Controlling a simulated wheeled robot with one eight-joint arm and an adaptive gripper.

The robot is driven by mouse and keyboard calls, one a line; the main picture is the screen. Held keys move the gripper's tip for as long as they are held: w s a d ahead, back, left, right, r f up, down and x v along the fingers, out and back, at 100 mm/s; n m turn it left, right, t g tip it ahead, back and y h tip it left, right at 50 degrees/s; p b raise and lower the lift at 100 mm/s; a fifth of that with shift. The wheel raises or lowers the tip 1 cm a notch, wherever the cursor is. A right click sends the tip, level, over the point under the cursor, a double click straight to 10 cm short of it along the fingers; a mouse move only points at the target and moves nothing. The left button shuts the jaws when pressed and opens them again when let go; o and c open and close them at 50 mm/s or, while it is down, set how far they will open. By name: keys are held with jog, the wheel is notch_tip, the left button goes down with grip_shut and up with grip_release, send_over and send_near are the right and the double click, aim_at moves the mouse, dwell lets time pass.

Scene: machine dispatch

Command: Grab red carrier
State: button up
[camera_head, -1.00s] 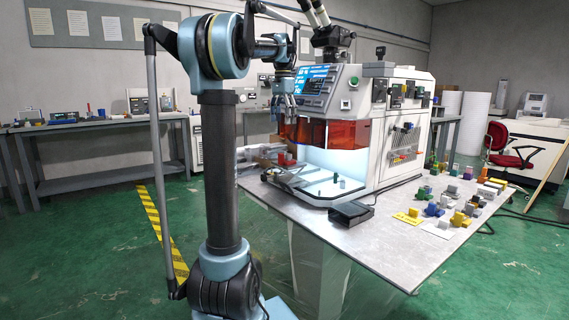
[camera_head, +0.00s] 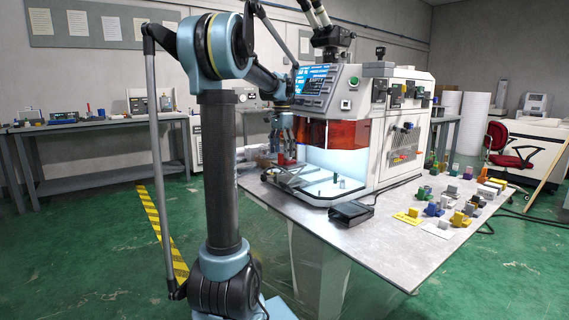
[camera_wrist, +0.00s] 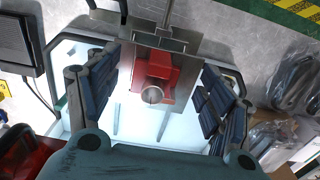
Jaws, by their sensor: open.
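The red carrier (camera_wrist: 154,76) shows in the middle of the wrist view, a red block with a round metal knob facing the camera. It sits on a grey metal plate (camera_wrist: 198,98) over the lit white machine bed. My gripper (camera_wrist: 158,100) is open, with one dark finger on each side of the carrier and a gap on both sides. In the head view my gripper (camera_head: 283,145) points down at the left front of the machine. The carrier (camera_head: 286,159) shows there only as a small red patch at the fingers, partly hidden.
The white machine (camera_head: 405,130) with an orange-red shield (camera_head: 335,133) stands close to the right of my gripper. A black pedal-like box (camera_head: 351,212) lies at the table's front edge. Several coloured parts lie on the right of the table (camera_head: 400,250). Clear plastic bags (camera_wrist: 297,85) show in the wrist view.

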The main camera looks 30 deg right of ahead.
aim_at(282, 157)
jog(key=shift+f, duration=1.5)
jog(key=c, duration=1.2)
jog(key=shift+c, duration=0.2)
